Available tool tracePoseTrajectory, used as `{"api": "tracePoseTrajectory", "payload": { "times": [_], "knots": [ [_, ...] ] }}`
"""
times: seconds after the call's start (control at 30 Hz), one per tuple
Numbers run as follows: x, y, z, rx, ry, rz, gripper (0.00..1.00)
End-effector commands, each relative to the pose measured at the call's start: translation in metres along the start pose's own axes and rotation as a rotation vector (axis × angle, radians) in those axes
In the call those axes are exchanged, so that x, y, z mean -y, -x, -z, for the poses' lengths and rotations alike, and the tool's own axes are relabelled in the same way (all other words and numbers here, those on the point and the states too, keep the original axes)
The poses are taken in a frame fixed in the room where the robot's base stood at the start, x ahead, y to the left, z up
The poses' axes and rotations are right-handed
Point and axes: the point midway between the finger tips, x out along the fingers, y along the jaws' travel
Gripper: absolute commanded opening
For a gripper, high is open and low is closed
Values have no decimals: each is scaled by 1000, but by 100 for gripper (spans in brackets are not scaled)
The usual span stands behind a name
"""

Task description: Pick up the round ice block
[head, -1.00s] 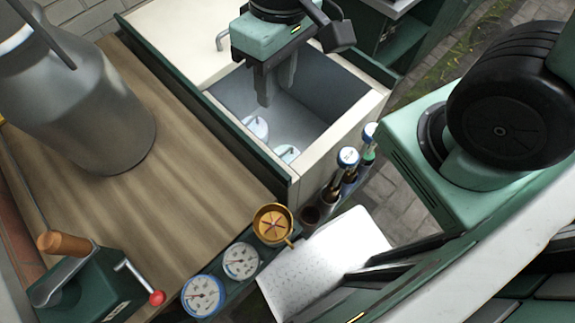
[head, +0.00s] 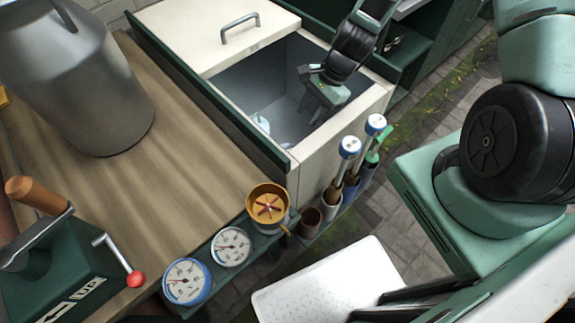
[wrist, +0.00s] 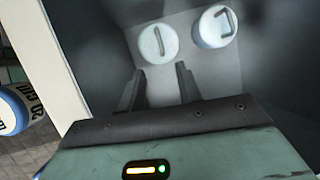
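Two round, pale white-blue blocks lie on the floor of the open white chest (head: 367,100). I cannot tell which is the ice block. In the head view, one block (head: 261,123) shows by the chest's near left wall; the other is mostly hidden. My gripper (wrist: 160,69) is open and empty inside the chest. Its fingers point toward the left block, apart from it. In the head view, my gripper (head: 312,108) shows within the opening.
The chest walls stand close around my gripper. A white lid (head: 215,40) with a handle covers the chest's left part. Blue-topped tools (head: 349,148) stand at its near side. A wooden counter (head: 165,165) holds a large metal can (head: 85,85).

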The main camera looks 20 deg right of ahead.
Motion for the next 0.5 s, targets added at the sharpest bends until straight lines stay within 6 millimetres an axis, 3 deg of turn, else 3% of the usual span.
{"api": "tracePoseTrajectory", "payload": {
  "times": [0.3, 0.5],
  "knots": [
    [-1, -63, -2, 5, 4, -4, 35],
    [-1, -91, -2, 2, 5, -3, 35]
  ]
}}
